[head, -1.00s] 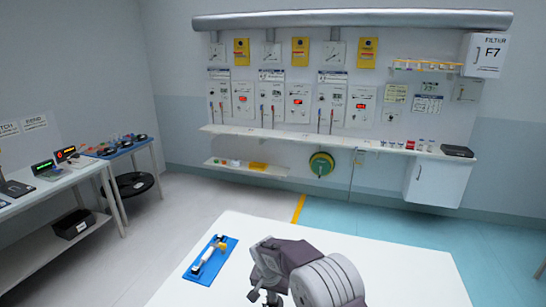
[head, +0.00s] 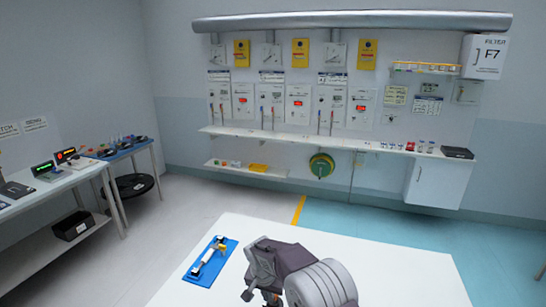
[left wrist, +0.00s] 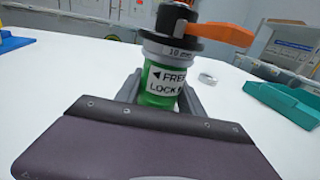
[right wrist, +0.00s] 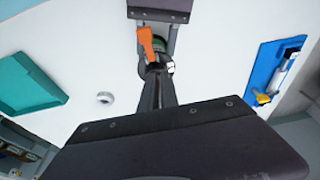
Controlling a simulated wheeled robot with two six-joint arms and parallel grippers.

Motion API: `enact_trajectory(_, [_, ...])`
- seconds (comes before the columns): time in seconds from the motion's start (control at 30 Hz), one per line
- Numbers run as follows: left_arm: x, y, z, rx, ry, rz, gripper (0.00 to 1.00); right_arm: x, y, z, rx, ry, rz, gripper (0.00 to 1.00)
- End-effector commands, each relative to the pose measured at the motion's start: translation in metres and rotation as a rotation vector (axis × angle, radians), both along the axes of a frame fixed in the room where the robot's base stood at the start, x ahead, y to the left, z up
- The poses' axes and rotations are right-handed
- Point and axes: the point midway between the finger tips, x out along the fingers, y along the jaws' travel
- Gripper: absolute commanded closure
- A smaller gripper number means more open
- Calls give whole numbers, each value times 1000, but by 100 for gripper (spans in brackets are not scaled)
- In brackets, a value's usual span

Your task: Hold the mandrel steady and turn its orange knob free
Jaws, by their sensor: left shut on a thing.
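The mandrel (left wrist: 160,82) stands upright in the left wrist view, with a green body marked FREE and LOCK and a grey 10 mm collar. A black cap with an orange knob (left wrist: 222,34) tops it, its lever pointing right. My left gripper (left wrist: 160,95) is shut on the green body, one finger on each side. In the right wrist view the orange knob (right wrist: 146,41) shows just beyond my right gripper (right wrist: 160,72), whose fingers look closed together. Contact with the knob cannot be told. In the head view my right gripper (head: 252,290) hides most of the mandrel.
A white table (head: 410,280) carries a blue board (head: 197,272) with a white shaft at left. A teal tray (left wrist: 285,102) and a small pale ring (left wrist: 207,78) lie beside the mandrel. Table between them is clear. A side bench (head: 60,190) stands at far left.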

Motion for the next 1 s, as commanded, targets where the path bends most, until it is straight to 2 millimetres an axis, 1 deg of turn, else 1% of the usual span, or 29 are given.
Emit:
enact_trajectory(0.13, [-1,-1,-1,2,2,-4,100,-3,4,1,3,-5,2,100])
enact_trajectory(0.3, [-1,-1,-1,2,2,-3,100,-5,5,2,2,-4,1,100])
enact_trajectory(0.37, [-1,-1,-1,1,3,-2,100,-5,5,8,2,-4,0,100])
enact_trajectory(0.6, [-1,0,-1,2,4,-1,100,-4,5,43,2,-4,1,100])
enact_trajectory(0.7, [-1,0,-1,2,4,-1,100,-4,5,55,2,-3,0,100])
enact_trajectory(0.8, [-1,0,-2,2,4,0,100,-5,5,60,2,-2,0,100])
enact_trajectory(1.0, [-1,0,-1,2,4,0,100,-5,5,60,1,0,0,100])
